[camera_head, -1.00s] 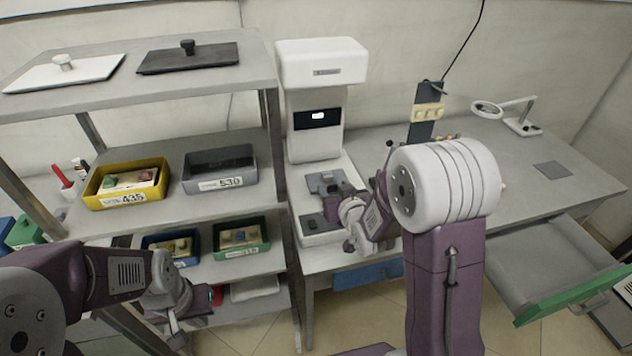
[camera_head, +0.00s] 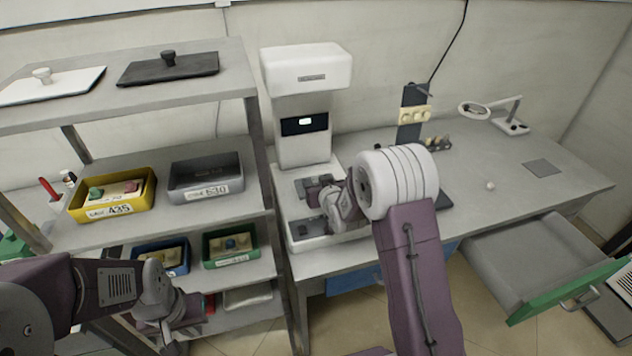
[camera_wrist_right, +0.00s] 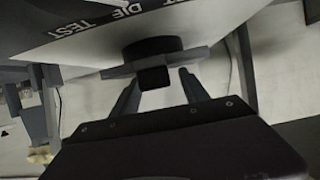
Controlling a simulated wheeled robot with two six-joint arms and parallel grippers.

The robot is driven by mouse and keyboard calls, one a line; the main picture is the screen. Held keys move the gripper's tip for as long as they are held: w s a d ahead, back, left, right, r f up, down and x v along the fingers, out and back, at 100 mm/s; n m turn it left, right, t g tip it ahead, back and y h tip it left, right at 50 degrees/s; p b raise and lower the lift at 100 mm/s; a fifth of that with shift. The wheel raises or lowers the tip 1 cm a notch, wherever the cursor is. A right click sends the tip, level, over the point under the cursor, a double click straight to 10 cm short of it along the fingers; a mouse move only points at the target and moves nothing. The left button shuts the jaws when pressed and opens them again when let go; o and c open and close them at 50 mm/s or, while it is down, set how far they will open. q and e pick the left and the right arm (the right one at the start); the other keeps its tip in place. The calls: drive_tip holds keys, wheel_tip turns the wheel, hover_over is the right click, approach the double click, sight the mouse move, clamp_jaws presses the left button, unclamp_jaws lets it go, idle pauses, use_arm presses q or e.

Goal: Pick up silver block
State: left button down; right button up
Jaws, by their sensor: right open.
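My right gripper (camera_head: 318,192) reaches in from the right over the bed of the white press machine (camera_head: 305,135). In the right wrist view its two fingers (camera_wrist_right: 158,92) are open. A dark square-ended piece (camera_wrist_right: 155,77) and a grey bar lie between and just beyond the fingertips; contact cannot be told. I cannot tell for sure which piece is the silver block; the gripper covers part of the press bed. My left gripper (camera_head: 172,325) hangs low in front of the shelf at the lower left; its fingers are too unclear to tell.
The shelf rack holds a yellow bin (camera_head: 113,195), a grey bin (camera_head: 206,178), a blue bin (camera_head: 161,256) and a green bin (camera_head: 230,244). A pale ball (camera_head: 490,186) lies on the bench. An open drawer (camera_head: 540,265) juts out at the right.

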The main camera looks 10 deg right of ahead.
drive_tip(key=shift+s, duration=0.1)
drive_tip(key=shift+c, duration=0.6)
clamp_jaws()
drive_tip(key=shift+r, duration=0.15)
wheel_tip(320, 180, up, 28)
drive_tip(key=p, duration=0.8)
